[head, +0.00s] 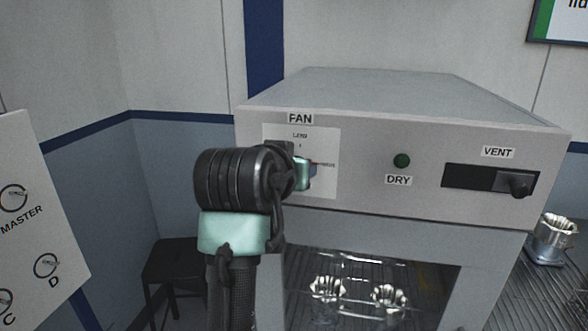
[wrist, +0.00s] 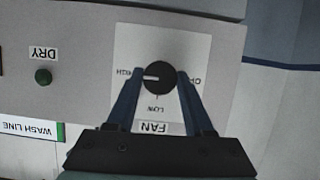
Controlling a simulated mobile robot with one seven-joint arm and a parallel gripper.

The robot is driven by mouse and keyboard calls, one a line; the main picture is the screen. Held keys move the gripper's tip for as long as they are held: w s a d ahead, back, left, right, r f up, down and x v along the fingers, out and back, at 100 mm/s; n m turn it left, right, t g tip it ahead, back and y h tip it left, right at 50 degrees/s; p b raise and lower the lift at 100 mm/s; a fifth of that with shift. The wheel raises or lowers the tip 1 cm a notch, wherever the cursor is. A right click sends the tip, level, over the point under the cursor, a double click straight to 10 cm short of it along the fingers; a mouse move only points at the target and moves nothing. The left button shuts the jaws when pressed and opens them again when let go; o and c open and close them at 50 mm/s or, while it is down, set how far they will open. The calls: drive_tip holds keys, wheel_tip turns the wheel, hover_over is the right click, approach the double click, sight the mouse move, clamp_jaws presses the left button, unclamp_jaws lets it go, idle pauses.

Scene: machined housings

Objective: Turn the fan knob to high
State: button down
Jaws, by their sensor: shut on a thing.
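In the head view my gripper (head: 303,174) is at the FAN plate (head: 326,187), and my wrist hides the plate's left part and the knob.
Right of the plate are a green DRY light (head: 401,160) and a VENT slider (head: 514,183) on the same cabinet (head: 375,95). Below, metal parts (head: 327,290) sit inside the cabinet. A housing (head: 553,236) stands at right. A panel with MASTER dial (head: 14,198) is at left.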

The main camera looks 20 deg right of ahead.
drive_tip(key=shift+f, duration=0.1)
idle(0.3)
drive_tip(key=shift+c, duration=1.5)
unclamp_jaws()
drive_tip(key=b+v, duration=0.3)
drive_tip(key=v, duration=1)
drive_tip(key=shift+d, duration=0.1)
